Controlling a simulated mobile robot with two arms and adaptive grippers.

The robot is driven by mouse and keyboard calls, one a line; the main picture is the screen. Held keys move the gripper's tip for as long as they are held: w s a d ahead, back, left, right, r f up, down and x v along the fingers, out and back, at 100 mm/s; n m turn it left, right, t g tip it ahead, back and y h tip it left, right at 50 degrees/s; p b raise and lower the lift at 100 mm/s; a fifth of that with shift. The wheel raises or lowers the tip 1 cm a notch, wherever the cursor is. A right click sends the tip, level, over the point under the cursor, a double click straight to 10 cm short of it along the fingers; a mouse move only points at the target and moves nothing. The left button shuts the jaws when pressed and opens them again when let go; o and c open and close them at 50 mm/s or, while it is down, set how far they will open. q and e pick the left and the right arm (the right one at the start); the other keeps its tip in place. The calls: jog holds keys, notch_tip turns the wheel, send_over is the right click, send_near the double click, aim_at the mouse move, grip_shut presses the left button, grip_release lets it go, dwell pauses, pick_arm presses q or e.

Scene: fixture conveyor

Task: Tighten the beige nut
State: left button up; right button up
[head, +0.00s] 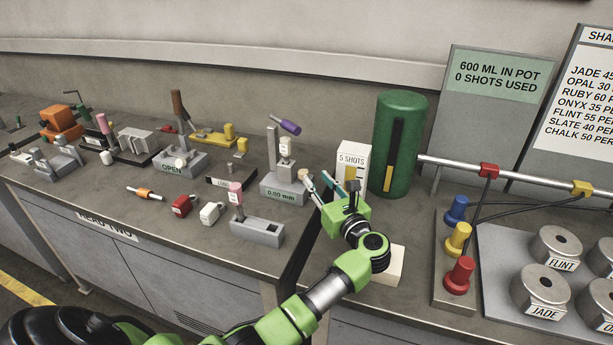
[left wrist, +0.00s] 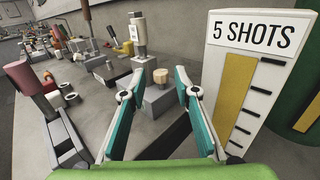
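A small beige nut-like piece (left wrist: 160,76) sits on a grey block in the left wrist view, between and beyond my fingertips. It seems to be on the base of the gauge (head: 284,190) reading 0.00 mm, and a pale bit of it shows in the head view (head: 303,174) by a fingertip. Another round beige piece (head: 181,163) is on the fixture marked OPEN; I cannot tell surely which is the task's nut. My left gripper (head: 314,174) is open and empty, its teal fingers apart, at the gauge's right side. My right gripper is out of view.
A white box marked 5 SHOTS (head: 352,158) and a green cylinder (head: 399,142) stand close right of the gripper. A grey fixture with a pink knob (head: 256,231) is at front left.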

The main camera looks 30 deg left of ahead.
aim_at(303, 174)
pick_arm(q)
jog(key=w+a+f, duration=0.1)
jog(key=a, duration=0.1)
jog(key=w+a+f+p, duration=0.1)
jog(key=w+a+f, duration=0.1)
jog(key=a, duration=0.1)
jog(key=shift+w+a+f+p, duration=0.3)
jog(key=shift+a, duration=0.05)
jog(key=shift+w+a, duration=0.25)
jog(key=shift+a, duration=0.2)
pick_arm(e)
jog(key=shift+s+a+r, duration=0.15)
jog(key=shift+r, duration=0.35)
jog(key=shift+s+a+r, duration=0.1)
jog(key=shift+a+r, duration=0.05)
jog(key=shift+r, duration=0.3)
pick_arm(q)
grip_shut()
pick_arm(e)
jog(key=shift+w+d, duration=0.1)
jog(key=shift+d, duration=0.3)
